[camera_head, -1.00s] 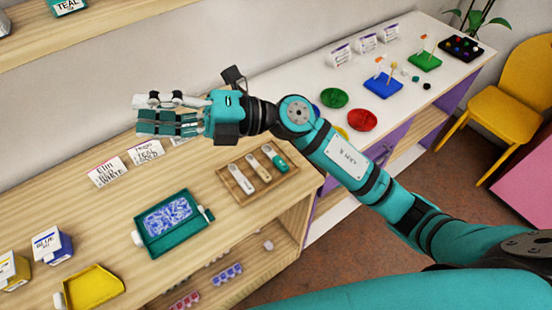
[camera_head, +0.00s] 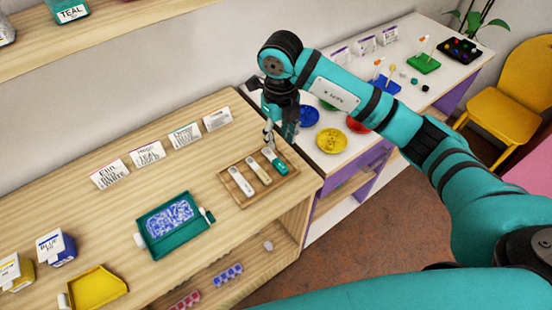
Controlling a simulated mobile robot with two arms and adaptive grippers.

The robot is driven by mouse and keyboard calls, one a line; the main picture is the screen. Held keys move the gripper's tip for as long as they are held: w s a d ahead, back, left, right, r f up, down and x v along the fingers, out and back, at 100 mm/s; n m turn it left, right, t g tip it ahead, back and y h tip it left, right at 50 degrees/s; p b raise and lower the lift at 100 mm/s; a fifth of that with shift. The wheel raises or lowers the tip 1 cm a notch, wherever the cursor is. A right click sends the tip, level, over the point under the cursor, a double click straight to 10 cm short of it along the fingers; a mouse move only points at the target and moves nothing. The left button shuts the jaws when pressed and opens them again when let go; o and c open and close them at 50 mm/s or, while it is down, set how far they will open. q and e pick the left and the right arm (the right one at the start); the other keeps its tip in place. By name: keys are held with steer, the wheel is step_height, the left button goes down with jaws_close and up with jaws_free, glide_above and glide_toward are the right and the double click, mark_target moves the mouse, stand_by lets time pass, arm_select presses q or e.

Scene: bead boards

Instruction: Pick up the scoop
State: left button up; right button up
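A wooden tray (camera_head: 243,201) on the light wood shelf top holds three scoops side by side. The left scoop (camera_head: 241,183) is white, the middle scoop (camera_head: 258,171) is pale with a tan part, and the right scoop (camera_head: 276,162) is teal and white. My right gripper (camera_head: 279,143) points down just above and behind the teal scoop at the tray's far right. Its fingers look small and partly overlap each other, so their opening is unclear. I cannot tell if it touches the scoop. My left gripper is not in view.
A teal tray (camera_head: 150,237) with blue-patterned contents lies left of the scoops, with a yellow tray (camera_head: 97,289) nearer the front. Several label cards (camera_head: 147,153) stand behind. A white table (camera_head: 318,150) with coloured dishes adjoins on the right. Bare wood lies between the trays.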

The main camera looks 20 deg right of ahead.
steer(key=p, duration=0.2)
glide_above(280, 164)
step_height(280, 164, down, 6)
steer(key=shift+s+a+f, duration=0.1)
steer(key=shift+s+a, duration=0.05)
step_height(280, 164, down, 4)
steer(key=shift+f+p, duration=0.1)
steer(key=shift+p, duration=0.85)
steer(key=shift+f, duration=0.55)
steer(key=c, duration=0.7)
